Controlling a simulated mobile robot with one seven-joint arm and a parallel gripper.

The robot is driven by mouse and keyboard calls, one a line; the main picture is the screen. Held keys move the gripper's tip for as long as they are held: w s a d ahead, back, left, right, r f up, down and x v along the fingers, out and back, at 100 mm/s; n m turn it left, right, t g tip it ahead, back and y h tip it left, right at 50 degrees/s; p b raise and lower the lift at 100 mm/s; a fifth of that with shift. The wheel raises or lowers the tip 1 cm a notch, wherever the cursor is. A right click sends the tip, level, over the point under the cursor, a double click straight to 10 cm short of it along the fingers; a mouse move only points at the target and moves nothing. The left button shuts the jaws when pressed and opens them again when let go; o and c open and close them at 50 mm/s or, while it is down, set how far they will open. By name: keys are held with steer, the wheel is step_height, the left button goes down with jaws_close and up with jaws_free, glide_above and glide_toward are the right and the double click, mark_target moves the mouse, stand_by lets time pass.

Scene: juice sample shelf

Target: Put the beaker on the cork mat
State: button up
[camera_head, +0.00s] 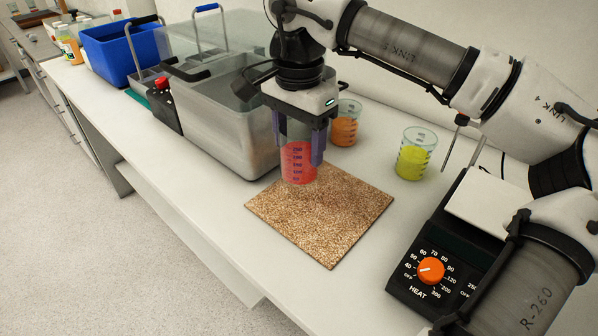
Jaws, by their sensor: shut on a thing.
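A beaker with red liquid (299,165) is held between the fingers of my gripper (302,152), which is shut on it. The beaker looks upright. The brown speckled cork mat (325,220) lies flat on the white bench, and the beaker's base shows against the mat's back left part. I cannot tell whether the base touches the mat or is a little above it. The beaker's upper part is partly hidden by the fingers.
Behind stand a beaker with orange liquid (345,128) and a beaker with yellow liquid (412,160). A metal bath with a clear cover (235,140) stands close left. A heater with an orange knob (431,271) is at right. The mat's front is clear.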

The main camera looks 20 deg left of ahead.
mark_target(298, 174)
steer(key=shift+f, duration=3.5)
steer(key=shift+f, duration=0.1)
steer(key=o, duration=1.1)
steer(key=shift+o, duration=0.2)
step_height(298, 174, up, 12)
